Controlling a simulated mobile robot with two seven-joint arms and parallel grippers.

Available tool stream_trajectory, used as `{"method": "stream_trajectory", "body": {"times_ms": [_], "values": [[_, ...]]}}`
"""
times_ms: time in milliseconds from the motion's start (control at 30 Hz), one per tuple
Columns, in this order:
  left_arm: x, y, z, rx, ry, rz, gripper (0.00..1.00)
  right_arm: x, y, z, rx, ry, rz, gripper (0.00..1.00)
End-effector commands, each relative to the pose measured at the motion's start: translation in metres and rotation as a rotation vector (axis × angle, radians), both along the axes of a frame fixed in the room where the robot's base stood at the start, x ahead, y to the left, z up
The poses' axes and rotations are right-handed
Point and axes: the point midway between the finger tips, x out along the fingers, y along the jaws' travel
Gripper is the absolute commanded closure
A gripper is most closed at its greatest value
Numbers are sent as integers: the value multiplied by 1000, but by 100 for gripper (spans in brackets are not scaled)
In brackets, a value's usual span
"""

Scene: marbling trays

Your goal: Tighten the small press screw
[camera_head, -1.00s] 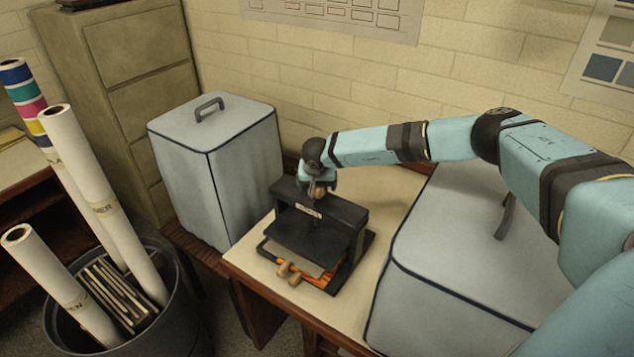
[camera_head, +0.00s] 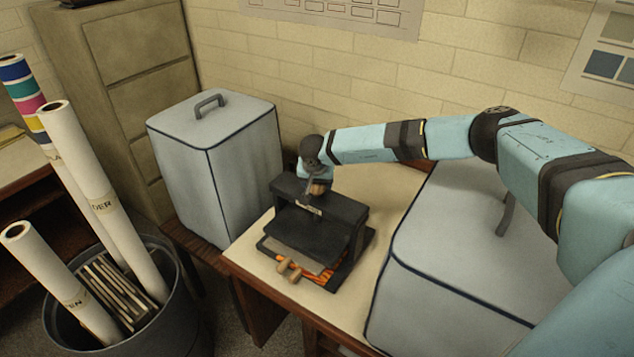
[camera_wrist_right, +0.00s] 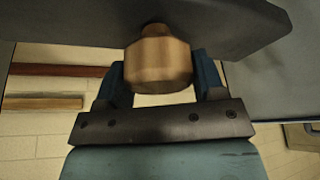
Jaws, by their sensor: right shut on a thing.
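The small black press (camera_head: 340,212) stands on the table between two grey covered boxes. Its dark plate (camera_head: 300,238) sits below the crossbeam, over an orange-patterned sheet (camera_head: 322,277). The press screw's wooden knob (camera_head: 317,188) is at the top of the crossbeam. My right gripper (camera_head: 316,184) comes down on it from above and is shut on it. In the right wrist view the wooden knob (camera_wrist_right: 158,62) sits between the two blue fingers, with a dark press part behind it. My left gripper is not in view.
A grey covered box (camera_head: 215,165) stands left of the press, and another (camera_head: 460,260) close on its right under my arm. A bin (camera_head: 165,320) with paper rolls is at lower left. Wooden handles (camera_head: 289,270) stick out at the press front. Some tabletop is bare in front.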

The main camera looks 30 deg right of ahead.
Motion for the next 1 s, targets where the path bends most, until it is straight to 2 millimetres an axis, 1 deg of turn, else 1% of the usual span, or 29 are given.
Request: {"method": "stream_trajectory", "body": {"times_ms": [33,267,500,1000], "values": [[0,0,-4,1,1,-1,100,0,0,-2,0,0,-29,61],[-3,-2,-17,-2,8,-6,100,0,-1,-3,-1,0,-219,61],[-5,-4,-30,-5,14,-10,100,-1,-1,-2,0,-1,-448,61],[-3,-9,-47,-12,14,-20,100,-2,-2,-1,0,-1,-924,61]]}}
